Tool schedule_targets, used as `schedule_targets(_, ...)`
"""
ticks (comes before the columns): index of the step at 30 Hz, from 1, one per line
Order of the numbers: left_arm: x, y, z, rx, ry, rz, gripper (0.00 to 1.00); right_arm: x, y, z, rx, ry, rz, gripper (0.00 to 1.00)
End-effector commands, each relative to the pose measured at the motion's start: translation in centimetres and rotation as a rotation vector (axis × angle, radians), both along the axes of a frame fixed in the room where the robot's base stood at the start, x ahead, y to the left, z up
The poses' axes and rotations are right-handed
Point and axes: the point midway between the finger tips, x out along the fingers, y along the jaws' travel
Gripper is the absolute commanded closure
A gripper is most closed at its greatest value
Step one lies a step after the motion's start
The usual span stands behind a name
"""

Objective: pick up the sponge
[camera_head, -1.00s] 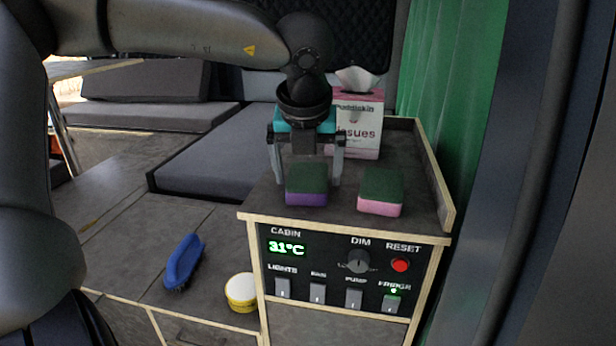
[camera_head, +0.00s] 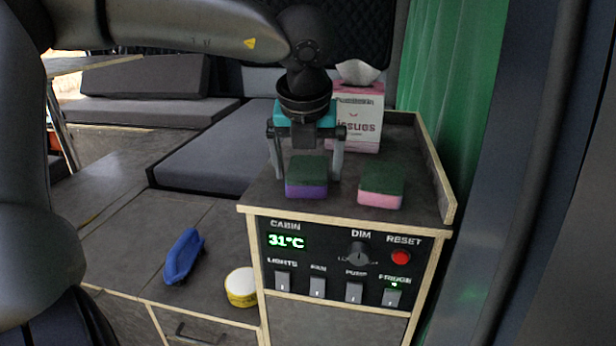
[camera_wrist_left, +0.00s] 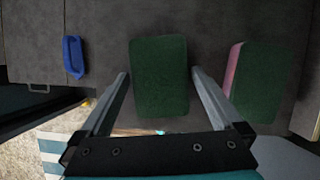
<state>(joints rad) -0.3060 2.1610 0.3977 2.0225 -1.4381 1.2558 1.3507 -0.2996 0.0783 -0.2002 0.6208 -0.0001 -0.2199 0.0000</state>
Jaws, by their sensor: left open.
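A sponge with a dark green top and purple base (camera_head: 306,190) lies on the counter near its front edge. A second sponge with a green top and pink base (camera_head: 381,198) lies to its right. My left gripper (camera_head: 308,174) is open, pointing down at the purple sponge from behind. In the left wrist view, the open left gripper (camera_wrist_left: 160,73) has one finger on each side of the purple sponge's green top (camera_wrist_left: 160,95), with gaps. The pink sponge (camera_wrist_left: 252,80) is right of the right finger. Contact is not visible. My right gripper is not in view.
A tissue box (camera_head: 358,118) stands behind the sponges. A raised wooden edge (camera_head: 436,175) bounds the counter (camera_head: 405,150) on the right. A control panel (camera_head: 335,268) faces front.

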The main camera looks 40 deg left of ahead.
Motion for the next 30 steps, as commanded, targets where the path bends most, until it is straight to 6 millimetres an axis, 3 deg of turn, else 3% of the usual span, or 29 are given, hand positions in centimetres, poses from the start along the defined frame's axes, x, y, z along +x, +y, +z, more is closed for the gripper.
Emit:
schedule_targets(22,-0.02,0.00,-0.22,0.000,0.000,0.000,0.00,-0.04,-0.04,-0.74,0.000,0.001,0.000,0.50)
schedule_targets(30,-0.01,-0.01,-0.23,0.000,0.000,0.000,0.29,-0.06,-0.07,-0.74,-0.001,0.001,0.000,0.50)
